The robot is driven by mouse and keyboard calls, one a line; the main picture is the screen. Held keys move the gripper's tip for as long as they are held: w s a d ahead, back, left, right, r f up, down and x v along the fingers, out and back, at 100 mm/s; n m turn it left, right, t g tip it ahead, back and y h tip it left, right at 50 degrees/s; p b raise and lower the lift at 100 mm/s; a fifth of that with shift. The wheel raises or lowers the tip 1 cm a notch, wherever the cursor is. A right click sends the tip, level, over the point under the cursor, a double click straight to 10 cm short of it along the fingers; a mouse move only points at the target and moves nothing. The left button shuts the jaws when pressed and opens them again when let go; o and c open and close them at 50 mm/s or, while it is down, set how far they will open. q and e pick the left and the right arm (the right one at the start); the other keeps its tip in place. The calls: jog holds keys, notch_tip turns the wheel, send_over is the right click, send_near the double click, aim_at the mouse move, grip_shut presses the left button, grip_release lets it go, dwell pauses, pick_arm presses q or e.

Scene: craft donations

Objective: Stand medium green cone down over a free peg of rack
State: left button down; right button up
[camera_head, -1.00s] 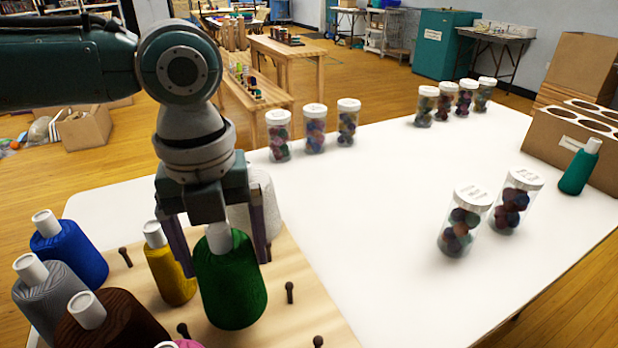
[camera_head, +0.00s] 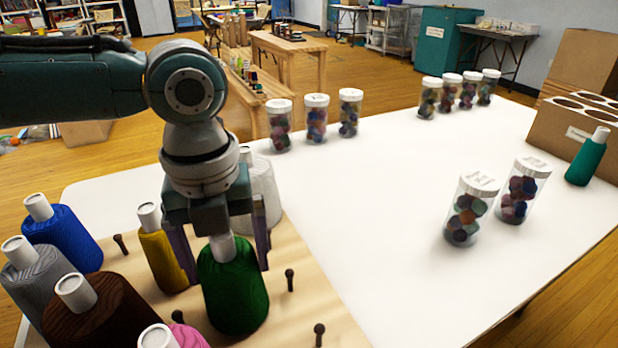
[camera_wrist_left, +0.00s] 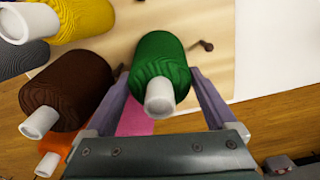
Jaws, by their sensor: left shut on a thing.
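The medium green cone (camera_head: 233,290) is a dark green yarn cone with a white tube top. My left gripper (camera_head: 226,268) is shut on it from above, with a finger on each side. In the left wrist view the green cone (camera_wrist_left: 160,65) sits between the fingers. The rack (camera_head: 310,290) is a pale wooden board with dark pegs. Bare pegs show right of the cone (camera_head: 289,280), at the front (camera_head: 319,334) and at the left (camera_head: 121,244). The cone hides the board beneath it; I cannot tell whether its base touches. My right gripper is out of view.
A yellow cone (camera_head: 162,258) stands close left of the held cone and a pale grey cone (camera_head: 262,190) behind it. Blue (camera_head: 66,240), grey, brown (camera_head: 100,318) and pink cones crowd the left and front. Jars (camera_head: 466,212) and a teal cone (camera_head: 587,158) stand right; the white tabletop between is clear.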

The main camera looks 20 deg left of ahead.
pick_arm(q)
jog(key=shift+f, duration=0.2)
dwell(0.4)
grip_release()
jog(key=shift+r, duration=0.1)
